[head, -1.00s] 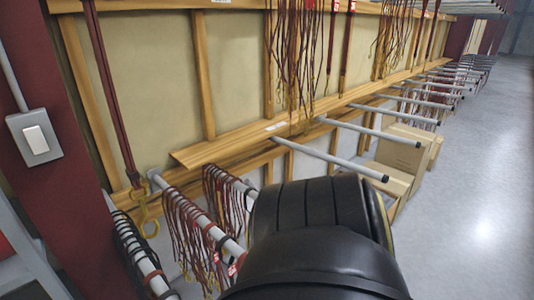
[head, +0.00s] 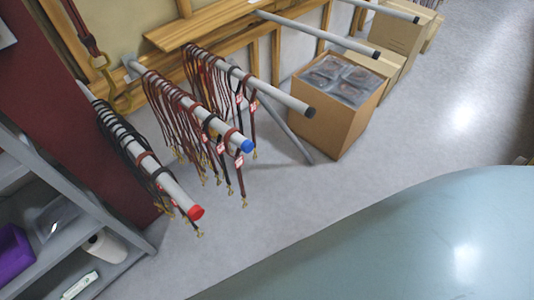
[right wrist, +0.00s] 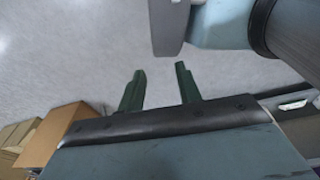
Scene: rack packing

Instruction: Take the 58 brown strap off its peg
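Brown-red straps (head: 170,100) with brass clips and red-white tags hang on a blue-tipped grey peg (head: 247,146). More reddish-brown straps (head: 210,75) hang on the black-tipped peg (head: 290,101) behind it. Dark straps and at least one brown strap hang on the red-tipped peg (head: 180,199) in front. The tag numbers are too small to read, so I cannot tell which strap is 58. My right gripper (right wrist: 160,78) shows in the right wrist view with its two green fingers apart, empty, over bare floor. No straps show there. My left gripper is not in view.
An open cardboard box (head: 327,111) with plastic-wrapped contents stands right of the pegs. Empty pegs (head: 330,38) stick out above the boxes. A grey shelf (head: 75,205) stands at the left by a dark red post (head: 65,105). The floor (head: 290,200) before the pegs is clear.

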